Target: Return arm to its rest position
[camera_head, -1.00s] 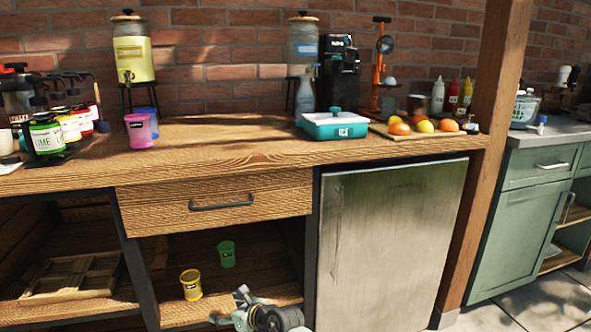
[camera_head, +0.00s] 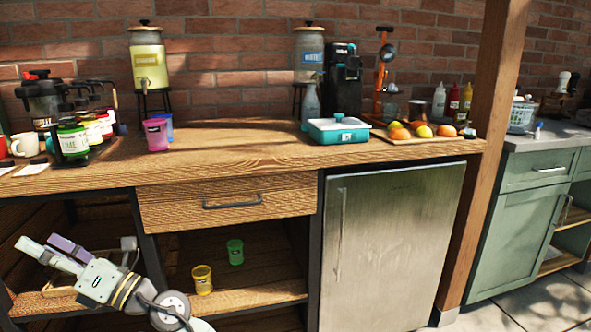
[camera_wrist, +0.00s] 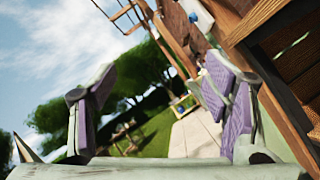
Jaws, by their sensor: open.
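My gripper (camera_head: 58,252) is at the lower left of the head view, in front of the open left shelf of the wooden counter. Its fingers point up and to the left. In the wrist view my gripper (camera_wrist: 160,115) shows its two purple-padded fingers wide apart with nothing between them. Beyond them are sky, trees, grass and paving.
The wooden counter (camera_head: 240,150) holds a pink cup (camera_head: 155,135), a teal box (camera_head: 338,129) and fruit. A yellow cup (camera_head: 202,280) and a green cup (camera_head: 235,251) stand on the lower shelf. A steel fridge (camera_head: 390,245) is to the right.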

